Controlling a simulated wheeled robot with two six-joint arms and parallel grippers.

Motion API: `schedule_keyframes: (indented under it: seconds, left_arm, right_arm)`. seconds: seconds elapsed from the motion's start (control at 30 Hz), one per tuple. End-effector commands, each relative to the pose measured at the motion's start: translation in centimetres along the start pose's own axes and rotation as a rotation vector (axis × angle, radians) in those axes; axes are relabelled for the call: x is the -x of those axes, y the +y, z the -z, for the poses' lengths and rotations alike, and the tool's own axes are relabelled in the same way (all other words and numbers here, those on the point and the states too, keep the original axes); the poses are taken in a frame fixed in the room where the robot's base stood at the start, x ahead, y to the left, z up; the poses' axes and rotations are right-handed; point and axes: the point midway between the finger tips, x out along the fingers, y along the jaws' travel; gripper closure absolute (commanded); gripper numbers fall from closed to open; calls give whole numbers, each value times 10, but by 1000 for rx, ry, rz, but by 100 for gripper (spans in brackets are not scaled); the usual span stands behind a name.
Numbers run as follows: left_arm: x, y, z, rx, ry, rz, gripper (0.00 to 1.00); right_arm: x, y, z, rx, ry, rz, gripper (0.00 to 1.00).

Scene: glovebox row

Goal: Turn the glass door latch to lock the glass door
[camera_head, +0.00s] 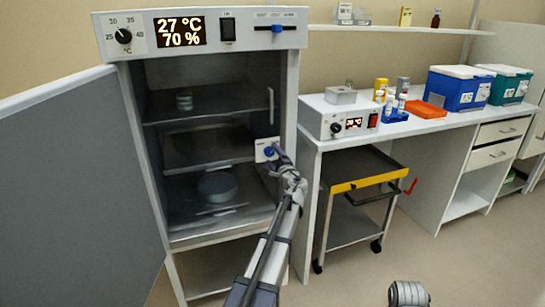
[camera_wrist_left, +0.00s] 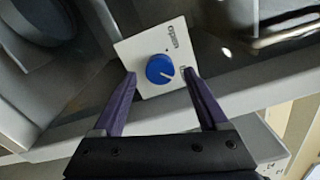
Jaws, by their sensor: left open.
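The latch is a blue knob (camera_head: 269,152) on a white plate, at the right side of the cabinet's glass door (camera_head: 200,105). In the left wrist view the knob (camera_wrist_left: 159,68) has a short white line pointing to the lower right. The plate (camera_wrist_left: 150,45) carries the word "Open" and a second label, mostly hidden by a finger. My left gripper (camera_wrist_left: 160,76) is open, its fingertips on either side of the knob's lower part; I cannot tell if they touch it. In the head view the left gripper (camera_head: 277,152) is at the plate. My right gripper is not seen.
The grey outer door (camera_head: 75,180) stands swung open at the left. The glass door seems closed, with a vertical handle (camera_head: 271,105) above the latch. Dishes show on the shelves behind it. A bench (camera_head: 330,140) and a yellow-edged cart (camera_head: 365,180) stand to the right.

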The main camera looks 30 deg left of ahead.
Motion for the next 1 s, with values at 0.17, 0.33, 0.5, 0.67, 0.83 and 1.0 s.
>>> schedule_keyframes:
  seconds: [0.17,0.33,0.5,0.67,0.83,1.0]
  left_arm:
    - [27,0,-1,0,3,1,24]
    - [56,0,-1,0,3,1,24]
    - [70,0,0,0,1,0,24]
    - [70,0,0,0,1,0,24]
    - [70,0,0,0,1,0,24]
    - [72,1,1,5,1,-4,24]
  right_arm:
    - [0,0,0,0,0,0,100]
    - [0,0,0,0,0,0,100]
    - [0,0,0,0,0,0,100]
    - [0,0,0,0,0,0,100]
    - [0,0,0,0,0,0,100]
    - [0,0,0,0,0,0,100]
